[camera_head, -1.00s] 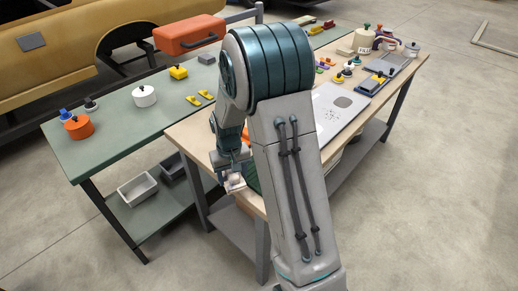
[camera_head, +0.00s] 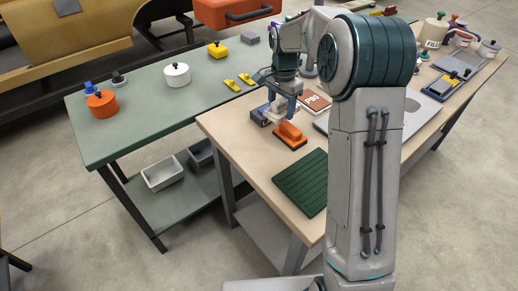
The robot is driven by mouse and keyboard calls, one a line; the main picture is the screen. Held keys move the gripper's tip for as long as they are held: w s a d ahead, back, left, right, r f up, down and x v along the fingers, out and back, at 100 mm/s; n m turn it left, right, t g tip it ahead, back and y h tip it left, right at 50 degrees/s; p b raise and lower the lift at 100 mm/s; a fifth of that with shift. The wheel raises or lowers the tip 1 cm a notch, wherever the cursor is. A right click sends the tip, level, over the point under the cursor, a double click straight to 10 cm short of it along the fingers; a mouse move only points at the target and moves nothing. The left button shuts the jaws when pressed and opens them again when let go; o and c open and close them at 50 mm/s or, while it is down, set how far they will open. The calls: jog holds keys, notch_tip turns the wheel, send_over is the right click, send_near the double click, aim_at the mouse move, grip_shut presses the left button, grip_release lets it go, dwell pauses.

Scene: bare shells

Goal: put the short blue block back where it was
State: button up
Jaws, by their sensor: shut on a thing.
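My gripper (camera_head: 284,108) is over the near left part of the wooden bench, pointing down. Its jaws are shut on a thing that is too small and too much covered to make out. A small box with dark blue and white sides (camera_head: 260,116) is beside the jaws on the left; I cannot tell if it touches them. I cannot surely pick out the short blue block. A small blue knobbed piece (camera_head: 89,87) stands on the green table behind an orange pot.
An orange sanding block (camera_head: 290,135) lies just in front of the gripper. A brown P80 sheet (camera_head: 315,103) lies to the right, a dark green ribbed mat (camera_head: 303,183) nearer. My arm hides the bench's middle. The green table (camera_head: 150,118) has free room in front.

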jog(key=shift+w+a+r+m, duration=0.15)
jog(key=shift+w+m, duration=0.1)
jog(key=shift+w, duration=0.15)
jog(key=shift+w+a+r+m, duration=0.1)
jog(key=shift+w+m, duration=0.15)
jog(key=shift+w, duration=0.1)
send_over(259, 157)
jog(key=f, duration=0.6)
jog(key=shift+w+f, duration=0.2)
jog(key=shift+s+f, duration=0.1)
jog(key=shift+f, duration=0.1)
jog(key=shift+f+p, duration=0.5)
jog(key=shift+f, duration=1.4)
jog(key=shift+f, duration=0.2)
jog(key=o, duration=0.9)
jog(key=shift+o, duration=0.2)
jog(key=shift+r, duration=0.15)
